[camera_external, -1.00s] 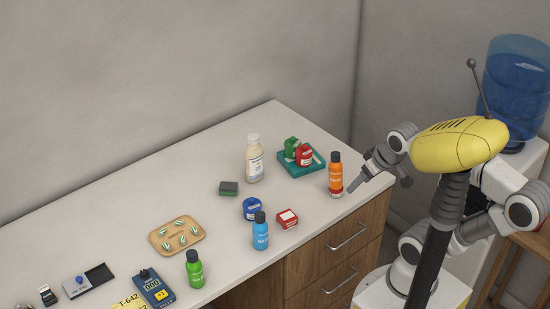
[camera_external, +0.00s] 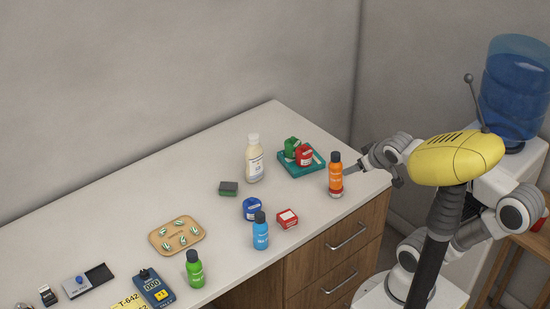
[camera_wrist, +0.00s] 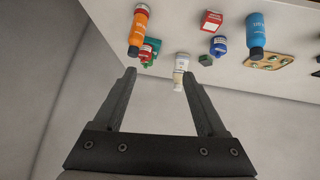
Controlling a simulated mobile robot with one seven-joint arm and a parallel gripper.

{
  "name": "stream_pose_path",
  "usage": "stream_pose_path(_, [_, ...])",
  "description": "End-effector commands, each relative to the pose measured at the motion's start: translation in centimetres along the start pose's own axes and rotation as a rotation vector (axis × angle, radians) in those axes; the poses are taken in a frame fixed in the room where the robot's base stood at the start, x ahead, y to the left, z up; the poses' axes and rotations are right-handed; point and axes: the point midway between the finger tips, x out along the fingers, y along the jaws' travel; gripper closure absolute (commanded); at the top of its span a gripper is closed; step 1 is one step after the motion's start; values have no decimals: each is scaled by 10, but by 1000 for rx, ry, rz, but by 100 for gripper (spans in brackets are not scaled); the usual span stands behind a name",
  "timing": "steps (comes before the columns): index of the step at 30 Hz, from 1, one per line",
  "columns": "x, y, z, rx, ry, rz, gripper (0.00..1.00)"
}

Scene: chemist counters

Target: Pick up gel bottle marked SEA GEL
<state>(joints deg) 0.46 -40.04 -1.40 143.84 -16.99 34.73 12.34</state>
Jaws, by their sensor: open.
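A blue bottle (camera_external: 261,234) with a dark cap stands upright near the front edge of the counter; its white lettering is too small to read surely. It hangs upside down at the upper right of the wrist view (camera_wrist: 259,32). Similar bottles are the green one (camera_external: 194,272), at the front left, and the orange one (camera_external: 336,178), at the right end. My gripper (camera_external: 352,170) is beside the orange bottle, well to the right of the blue one. In the wrist view its two fingers (camera_wrist: 159,75) are apart with nothing held between them.
On the counter (camera_external: 130,230) are a white bottle (camera_external: 254,163), a teal tray (camera_external: 291,171) with red and green items, a blue tub (camera_external: 251,209), a red box (camera_external: 287,219), a sponge (camera_external: 229,188) and a wooden tray (camera_external: 161,247). The back left of the counter is bare.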

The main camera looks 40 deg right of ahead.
Motion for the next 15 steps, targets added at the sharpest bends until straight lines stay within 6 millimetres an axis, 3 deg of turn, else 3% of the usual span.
stream_pose_path(1, [21,5,-2,-7,70,26,26])
stream_pose_path(4, [40,8,-24,-31,221,42,26])
stream_pose_path(7, [55,-1,-41,-71,355,9,26])
stream_pose_path(11, [71,-30,-50,-142,491,-103,26])
stream_pose_path(15, [87,-74,-38,-227,564,-294,26])
